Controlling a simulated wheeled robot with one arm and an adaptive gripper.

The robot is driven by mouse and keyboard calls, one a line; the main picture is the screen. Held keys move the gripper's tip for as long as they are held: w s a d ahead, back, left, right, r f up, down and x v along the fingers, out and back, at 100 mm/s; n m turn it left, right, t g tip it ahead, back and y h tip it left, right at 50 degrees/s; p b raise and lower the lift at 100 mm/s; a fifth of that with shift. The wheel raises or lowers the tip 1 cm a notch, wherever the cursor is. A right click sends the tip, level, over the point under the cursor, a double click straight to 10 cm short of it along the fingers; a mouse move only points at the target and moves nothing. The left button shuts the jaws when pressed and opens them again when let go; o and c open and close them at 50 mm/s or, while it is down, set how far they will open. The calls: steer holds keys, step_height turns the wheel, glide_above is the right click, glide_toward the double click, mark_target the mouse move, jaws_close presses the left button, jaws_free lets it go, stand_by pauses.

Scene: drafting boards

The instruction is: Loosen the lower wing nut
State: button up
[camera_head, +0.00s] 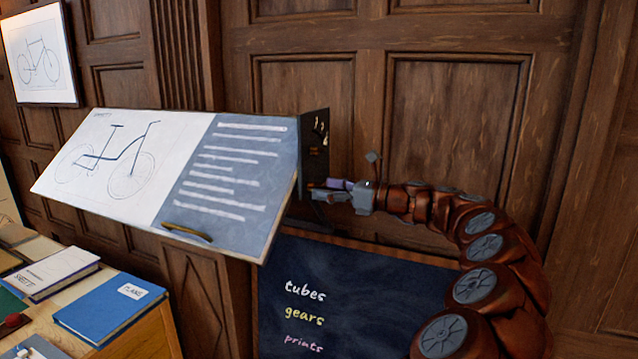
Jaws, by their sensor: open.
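The tilted drafting board (240,235) carries a bicycle drawing and a blue sheet of white lines. At its right end is a dark side bracket (316,165). Small pale and brass-coloured fittings (321,127) show on the upper part of the bracket. They are too small to tell which is a wing nut. The lower wing nut cannot be made out clearly and may be hidden by my gripper. My gripper (312,190) is open, with its fingers pointing left at the lower part of the bracket. I cannot tell whether they touch anything.
A brass handle (187,232) sits on the board's lower edge. A dark chalkboard (385,300) with coloured words stands below my gripper. A table with a blue book (100,310) and other books is at lower left. Wood panelling (450,110) stands close behind.

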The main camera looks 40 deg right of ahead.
steer(key=shift+x, duration=0.95)
steer(key=shift+a, duration=0.1)
steer(key=c, duration=1.2)
